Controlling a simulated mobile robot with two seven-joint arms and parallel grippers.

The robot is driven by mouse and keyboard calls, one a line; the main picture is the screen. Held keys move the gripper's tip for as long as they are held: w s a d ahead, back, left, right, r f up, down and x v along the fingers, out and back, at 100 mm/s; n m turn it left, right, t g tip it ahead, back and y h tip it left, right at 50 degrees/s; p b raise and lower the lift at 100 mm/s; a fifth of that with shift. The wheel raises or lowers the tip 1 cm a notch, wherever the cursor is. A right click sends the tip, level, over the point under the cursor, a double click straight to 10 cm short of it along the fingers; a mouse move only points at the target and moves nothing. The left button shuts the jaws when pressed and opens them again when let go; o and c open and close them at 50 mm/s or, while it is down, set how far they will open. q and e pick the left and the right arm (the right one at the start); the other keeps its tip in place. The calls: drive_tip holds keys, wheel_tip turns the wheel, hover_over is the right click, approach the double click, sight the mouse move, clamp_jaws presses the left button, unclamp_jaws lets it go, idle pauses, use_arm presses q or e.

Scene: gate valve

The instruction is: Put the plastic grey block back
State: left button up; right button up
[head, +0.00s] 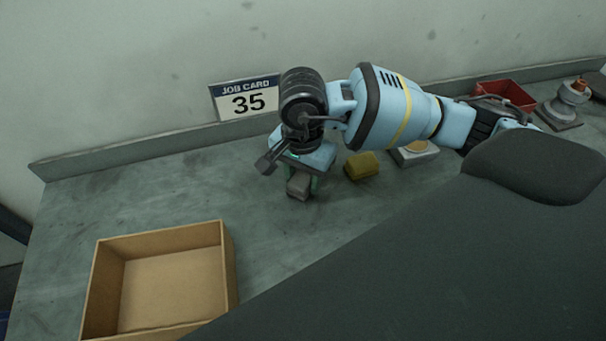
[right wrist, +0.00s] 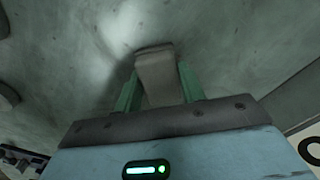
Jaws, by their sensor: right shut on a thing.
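The grey block (head: 299,186) is at the tip of my right gripper (head: 301,183), over the table left of the yellow block. In the right wrist view the grey block (right wrist: 156,76) sits between the two green fingers of my right gripper (right wrist: 157,88), which is shut on it. I cannot tell whether the block touches the table. My left gripper is not in view.
An open cardboard box (head: 228,262) stands at the front left. A yellow block (head: 361,166) and a pale block-like item (head: 414,154) lie right of the gripper. A red bin (head: 506,94) and a valve-like part (head: 563,108) stand at the far right. A job card (head: 246,99) leans at the wall.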

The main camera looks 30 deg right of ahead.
sight(302, 177)
drive_tip(key=shift+f, duration=0.15)
drive_tip(key=o, duration=1)
wheel_tip(302, 177, up, 12)
drive_tip(key=shift+r, duration=0.2)
